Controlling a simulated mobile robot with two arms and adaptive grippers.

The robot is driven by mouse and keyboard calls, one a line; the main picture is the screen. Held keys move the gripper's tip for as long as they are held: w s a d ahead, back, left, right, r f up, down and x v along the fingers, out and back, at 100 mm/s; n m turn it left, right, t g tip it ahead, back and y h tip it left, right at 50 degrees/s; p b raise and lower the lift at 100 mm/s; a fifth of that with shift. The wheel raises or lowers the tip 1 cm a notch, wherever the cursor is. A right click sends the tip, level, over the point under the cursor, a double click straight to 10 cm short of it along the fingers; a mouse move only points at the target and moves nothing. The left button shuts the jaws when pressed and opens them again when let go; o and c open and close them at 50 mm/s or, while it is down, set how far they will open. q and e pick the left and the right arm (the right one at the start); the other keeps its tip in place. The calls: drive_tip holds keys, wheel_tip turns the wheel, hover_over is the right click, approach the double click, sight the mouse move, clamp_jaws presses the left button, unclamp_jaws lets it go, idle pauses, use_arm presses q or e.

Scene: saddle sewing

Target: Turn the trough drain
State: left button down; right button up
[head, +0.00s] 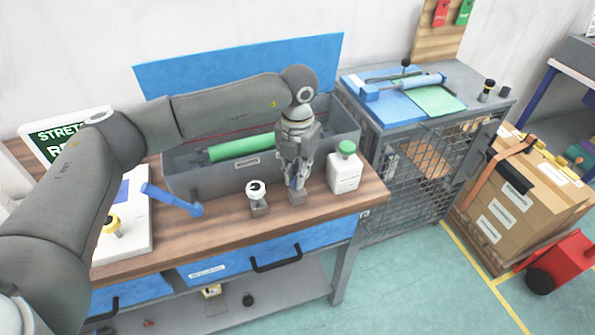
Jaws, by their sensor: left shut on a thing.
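The grey trough (215,182) stands on the wooden bench, with a green roller (240,147) lying inside it. My left gripper (297,182) points down in front of the trough's front wall, near its right end. It is shut on a small blue part, which looks like the drain handle, above a small grey block (298,198) on the bench. The fingers hide most of this part, so its angle cannot be told. My right gripper is not in view.
A small fitting with a round white-and-black top (257,194) stands just left of the gripper. A white bottle with a green cap (345,167) stands close on the right. A blue lever (172,200) lies farther left. The bench's front edge (300,216) is near.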

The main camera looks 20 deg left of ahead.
use_arm(q)
drive_tip(key=shift+f+m+b, duration=0.1)
drive_tip(key=shift+m+b, duration=0.4)
drive_tip(key=shift+b, duration=0.1)
drive_tip(key=m+b, duration=0.2)
drive_tip(key=m, duration=0.1)
drive_tip(key=shift+b, duration=0.4)
drive_tip(key=m+b, duration=0.2)
drive_tip(key=m, duration=0.1)
drive_tip(key=shift+m+b, duration=0.5)
drive_tip(key=shift+m, duration=0.4)
drive_tip(key=c, duration=1.4)
unclamp_jaws()
